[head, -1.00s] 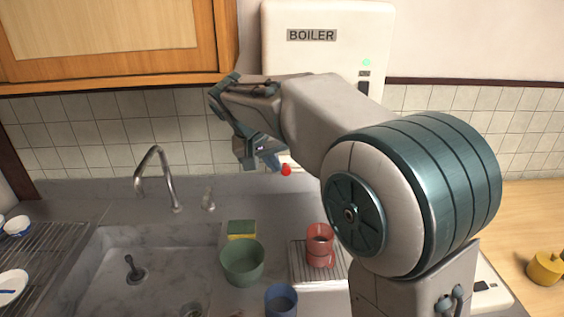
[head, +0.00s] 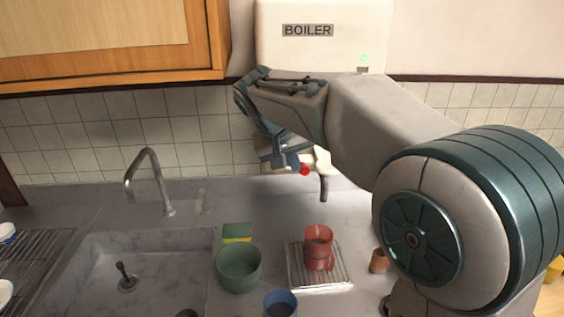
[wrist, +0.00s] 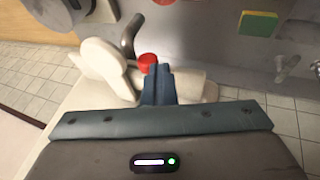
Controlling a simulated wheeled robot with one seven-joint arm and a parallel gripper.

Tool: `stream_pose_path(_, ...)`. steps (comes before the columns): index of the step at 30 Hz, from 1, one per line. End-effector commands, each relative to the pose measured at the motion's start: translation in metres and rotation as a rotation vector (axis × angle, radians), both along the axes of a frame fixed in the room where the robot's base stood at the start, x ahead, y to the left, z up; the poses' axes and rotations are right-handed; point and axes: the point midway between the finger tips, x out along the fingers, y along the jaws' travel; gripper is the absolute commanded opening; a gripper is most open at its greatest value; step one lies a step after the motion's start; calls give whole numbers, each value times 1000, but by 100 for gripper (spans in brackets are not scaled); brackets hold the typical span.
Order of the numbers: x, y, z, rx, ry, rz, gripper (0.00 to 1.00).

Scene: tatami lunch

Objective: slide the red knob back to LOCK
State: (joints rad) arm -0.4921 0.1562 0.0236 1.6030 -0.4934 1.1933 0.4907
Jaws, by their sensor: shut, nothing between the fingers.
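The red knob (head: 304,170) shows at the lower part of the white boiler (head: 275,58), just right of my fingertips. In the wrist view the red knob (wrist: 147,62) sits right at the end of my fingers, against the pale boiler fitting. My gripper (head: 294,163) is shut and empty, with its blue fingertips beside the knob; it also shows in the wrist view (wrist: 158,72). I cannot tell whether they touch it. No LOCK marking can be read, and my arm hides part of the boiler's front.
A dark spout (head: 323,187) hangs below the boiler. A green bowl (head: 239,270), a sponge (head: 237,232), a blue cup (head: 280,303) and a tap (head: 155,180) stand to the left.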

Motion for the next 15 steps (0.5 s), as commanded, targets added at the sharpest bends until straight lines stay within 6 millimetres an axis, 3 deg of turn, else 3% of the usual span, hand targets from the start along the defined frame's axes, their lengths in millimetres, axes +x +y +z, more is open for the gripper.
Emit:
stream_pose_path(8, -6, 38, 26, 0, -4, 5, 0)
stream_pose_path(15, -28, 50, 72, 2, -6, -1, 0)
